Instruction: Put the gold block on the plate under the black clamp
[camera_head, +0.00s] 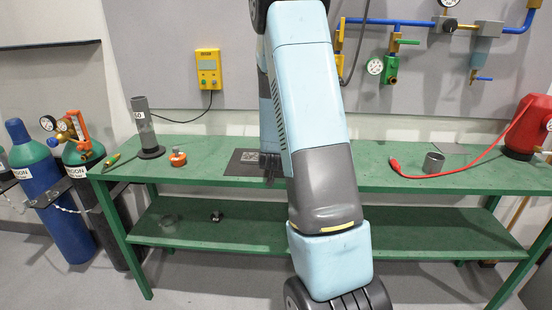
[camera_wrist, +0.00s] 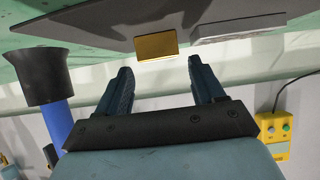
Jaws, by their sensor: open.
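The gold block (camera_wrist: 157,46) shows in the wrist view, just beyond the fingertips and centred between them. It overlaps the edge of a dark grey plate (camera_wrist: 95,27); I cannot tell whether it rests on it. A pale grey block-like piece (camera_wrist: 238,28) is to its right. My gripper (camera_wrist: 159,65) is open with nothing between its fingers. In the head view my gripper (camera_head: 270,168) is low over the green bench, by a dark patterned plate (camera_head: 242,158). The gold block is not visible there. I cannot make out a black clamp in either view.
On the green bench (camera_head: 210,166) stand a grey tube on a flange (camera_head: 145,130), an orange-topped piece (camera_head: 177,158), a grey ring (camera_head: 433,163) and a red canister (camera_head: 527,127). A red cable (camera_head: 397,168) lies at right. A yellow box (camera_head: 209,70) hangs on the wall.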

